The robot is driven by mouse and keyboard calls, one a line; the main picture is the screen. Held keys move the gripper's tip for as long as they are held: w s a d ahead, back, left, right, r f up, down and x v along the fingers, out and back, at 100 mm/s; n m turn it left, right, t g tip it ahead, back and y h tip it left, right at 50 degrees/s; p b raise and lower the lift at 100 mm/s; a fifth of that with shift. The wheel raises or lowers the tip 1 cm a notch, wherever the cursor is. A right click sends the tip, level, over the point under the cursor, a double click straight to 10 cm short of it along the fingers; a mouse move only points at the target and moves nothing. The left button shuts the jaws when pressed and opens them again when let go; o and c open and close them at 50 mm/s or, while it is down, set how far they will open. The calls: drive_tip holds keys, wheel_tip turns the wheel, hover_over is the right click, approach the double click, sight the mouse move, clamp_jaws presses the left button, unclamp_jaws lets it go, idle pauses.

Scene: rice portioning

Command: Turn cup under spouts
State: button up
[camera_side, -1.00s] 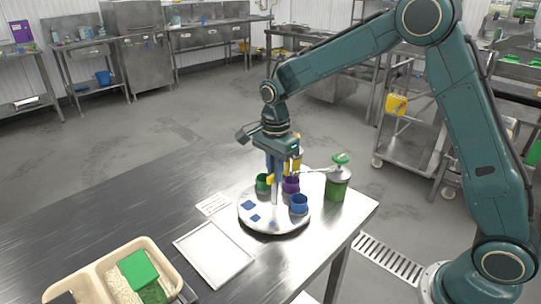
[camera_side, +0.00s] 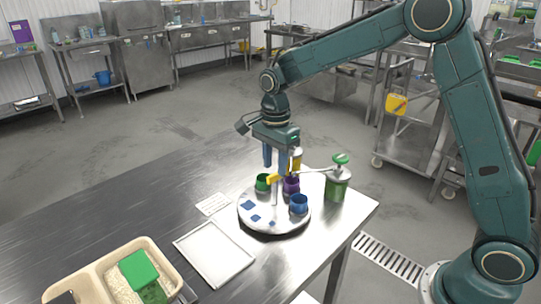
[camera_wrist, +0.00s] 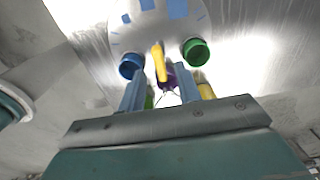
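A round pale turntable (camera_side: 256,230) with blue square marks stands near the table's right end. A green cup (camera_side: 262,182), a purple cup (camera_side: 291,184) and a blue cup (camera_side: 299,203) stand around its rim. A yellow piece (camera_side: 273,178) tops a grey post at its middle; it also shows in the wrist view (camera_wrist: 158,62). A green-topped dispenser (camera_side: 338,184) with a thin spout reaching left stands at the right. A yellow container (camera_side: 296,160) is partly hidden behind my gripper. My gripper (camera_side: 275,167) is open and empty above the turntable, its blue fingers apart.
A beige two-part tub (camera_side: 88,274) with rice and a green block (camera_side: 138,270) sits at front left. The table's left middle is clear.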

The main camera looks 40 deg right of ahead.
wheel_tip(320, 180, up, 12)
drive_tip(key=shift+f, duration=0.25)
idle(0.5)
drive_tip(key=s+d+r+n+t, duration=0.1)
drive_tip(key=s+r+n+t, duration=0.15)
drive_tip(key=s+n, duration=0.4)
drive_tip(key=s+d+r+n+t, duration=0.1)
drive_tip(key=s+r+n, duration=0.2)
drive_tip(key=s, duration=0.6)
drive_tip(key=s+f+n+t, duration=0.1)
drive_tip(key=s+f+n, duration=0.1)
drive_tip(key=s+n, duration=0.2)
drive_tip(key=s+d+f+n+t, duration=0.1)
drive_tip(key=s+n, duration=0.3)
drive_tip(key=s, duration=0.5)
drive_tip(key=shift+s+f, duration=0.35)
drive_tip(key=shift+f, duration=0.4)
